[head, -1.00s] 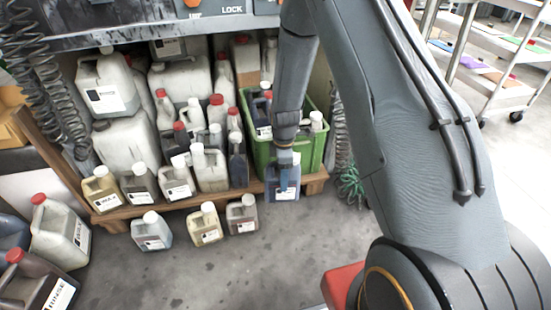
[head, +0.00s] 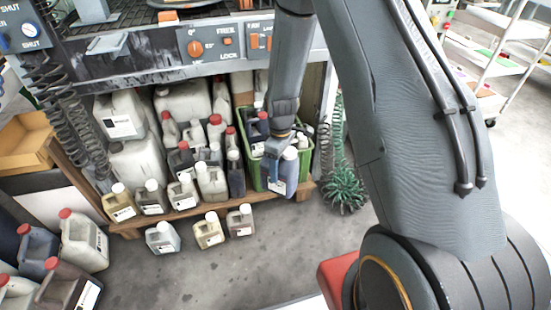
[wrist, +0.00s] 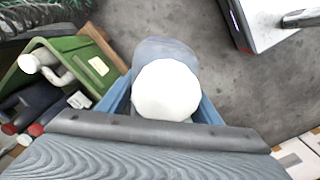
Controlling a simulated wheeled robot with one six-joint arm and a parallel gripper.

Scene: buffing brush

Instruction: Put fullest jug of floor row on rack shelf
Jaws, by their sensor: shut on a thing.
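My gripper (head: 279,160) is shut on a blue-grey jug with a white cap (head: 288,178) and holds it in front of the green crate. In the wrist view the jug's white cap (wrist: 166,90) sits between the blue fingers. The floor row stands in front of the rack: a pale grey-blue jug (head: 163,239), a yellowish jug (head: 208,233) and a brownish jug (head: 240,222), all white-capped. Their fill levels are too small to tell. The wooden rack shelf (head: 210,209) carries several jugs just behind the row.
A green crate (head: 304,165) with bottles fills the shelf's right end; it also shows in the wrist view (wrist: 68,50). Large jugs (head: 83,240) stand on the floor at left. Floor before the row is clear.

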